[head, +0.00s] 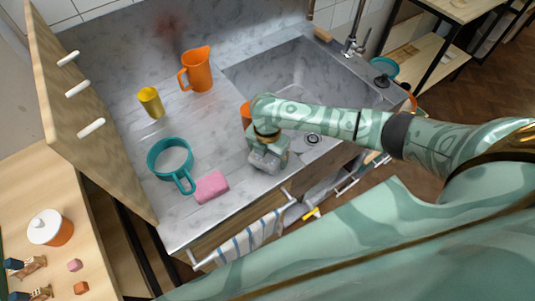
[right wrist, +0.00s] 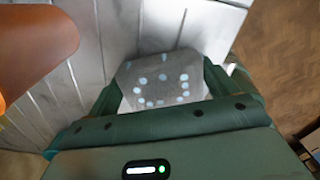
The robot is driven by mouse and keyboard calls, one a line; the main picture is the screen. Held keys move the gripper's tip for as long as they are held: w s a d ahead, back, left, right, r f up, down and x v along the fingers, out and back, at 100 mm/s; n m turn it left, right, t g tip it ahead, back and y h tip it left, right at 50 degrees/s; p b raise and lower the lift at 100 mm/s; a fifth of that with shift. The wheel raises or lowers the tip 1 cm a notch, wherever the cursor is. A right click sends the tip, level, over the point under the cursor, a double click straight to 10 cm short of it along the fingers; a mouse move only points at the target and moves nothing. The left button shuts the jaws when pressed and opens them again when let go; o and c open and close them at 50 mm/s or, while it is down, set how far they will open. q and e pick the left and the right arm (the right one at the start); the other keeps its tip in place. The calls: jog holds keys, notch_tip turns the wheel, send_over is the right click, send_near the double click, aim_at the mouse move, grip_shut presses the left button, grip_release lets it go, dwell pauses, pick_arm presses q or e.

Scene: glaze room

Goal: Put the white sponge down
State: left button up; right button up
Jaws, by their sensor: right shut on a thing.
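My right gripper (head: 268,152) is over the front part of the grey marble counter (head: 215,220), to the right of the pink sponge. It is shut on a pale block with light spots, which I take to be the white sponge (right wrist: 160,82). In the right wrist view the sponge sits between the two green fingers. In the head view the gripper mostly hides it. I cannot tell whether its underside touches the counter. My left gripper is not in view.
On the counter are a pink sponge (head: 211,187), a teal handled strainer (head: 183,181), a yellow cup (head: 151,102) and an orange jug (head: 196,73). An orange thing (head: 246,111) is partly behind my right arm. The sink (head: 285,72) lies behind the arm. Clear counter lies left of the gripper.

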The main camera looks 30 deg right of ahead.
jog(key=o, duration=0.7)
notch_tip(320, 180, up, 12)
jog(key=p, duration=0.4)
